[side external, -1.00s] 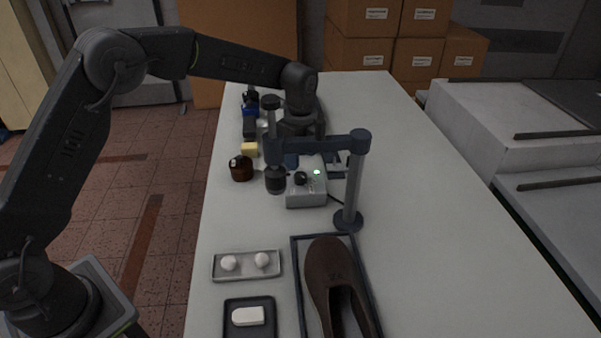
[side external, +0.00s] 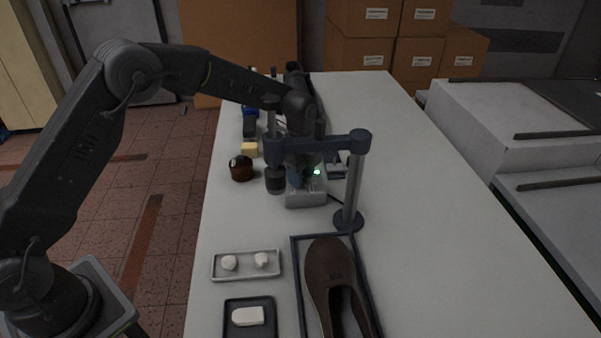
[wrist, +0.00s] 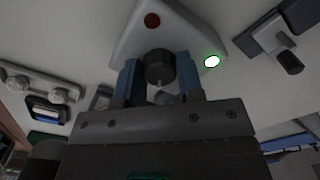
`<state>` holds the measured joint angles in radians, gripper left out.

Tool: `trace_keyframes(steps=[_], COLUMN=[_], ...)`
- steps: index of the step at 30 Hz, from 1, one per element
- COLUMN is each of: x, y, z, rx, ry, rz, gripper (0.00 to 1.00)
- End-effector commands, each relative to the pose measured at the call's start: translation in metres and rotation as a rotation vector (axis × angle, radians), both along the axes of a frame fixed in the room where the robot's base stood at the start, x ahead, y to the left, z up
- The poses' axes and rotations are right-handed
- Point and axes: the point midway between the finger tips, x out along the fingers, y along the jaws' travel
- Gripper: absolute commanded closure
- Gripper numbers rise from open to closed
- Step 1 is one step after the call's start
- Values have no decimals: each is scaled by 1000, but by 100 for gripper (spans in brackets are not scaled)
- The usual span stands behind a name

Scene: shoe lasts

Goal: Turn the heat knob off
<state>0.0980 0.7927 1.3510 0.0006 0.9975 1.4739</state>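My gripper (wrist: 158,82) is open, with one blue finger on each side of the knob and visible gaps between. In the side view my gripper (side external: 305,172) is over the box and hides the knob.
A stand (side external: 352,190) with a horizontal arm and dark cylinder (side external: 275,180) is close to my gripper. A brown jar (side external: 240,168) and yellow block (side external: 249,150) are at left.

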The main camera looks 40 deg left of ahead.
Motion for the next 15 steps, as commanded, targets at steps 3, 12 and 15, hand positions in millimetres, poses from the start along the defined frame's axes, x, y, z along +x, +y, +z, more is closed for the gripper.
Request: trace_keyframes(steps=[3, 12, 15], x=[0, 0, 0], y=[0, 0, 0], z=[0, 0, 0], rx=[0, 0, 0], ry=[0, 0, 0], rz=[0, 6, 23], gripper=[77, 91, 91])
